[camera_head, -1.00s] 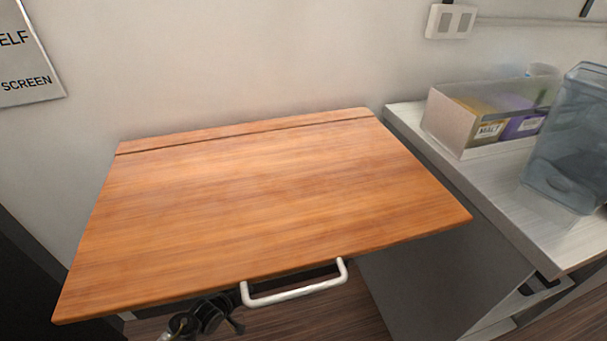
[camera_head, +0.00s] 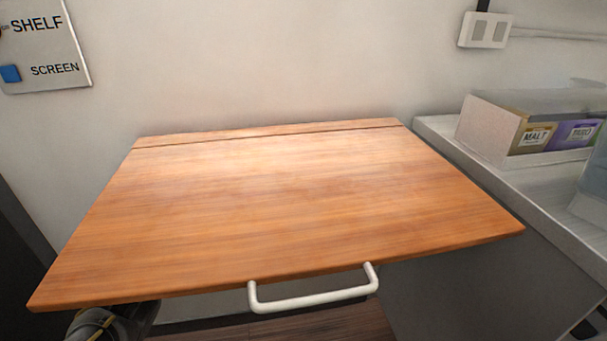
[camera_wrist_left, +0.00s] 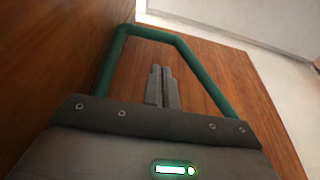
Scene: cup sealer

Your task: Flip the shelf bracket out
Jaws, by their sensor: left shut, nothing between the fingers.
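In the left wrist view, a green tube frame (camera_wrist_left: 205,75), which looks like the shelf bracket, lies by a wooden panel. My left gripper (camera_wrist_left: 161,72) is shut and empty, its fingertips appearing inside the frame's outline. I cannot tell whether they touch it. In the head view the board hides this gripper and the bracket; only a dark piece of my arm shows below the board's left front corner. My right gripper is in neither view.
A white counter (camera_head: 440,130) stands to the right with a bin of labelled packets (camera_head: 490,130). A sign (camera_head: 45,45) and an outlet (camera_head: 486,30) are on the wall. Wood floor (camera_head: 290,328) shows below the board. The board's top is clear.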

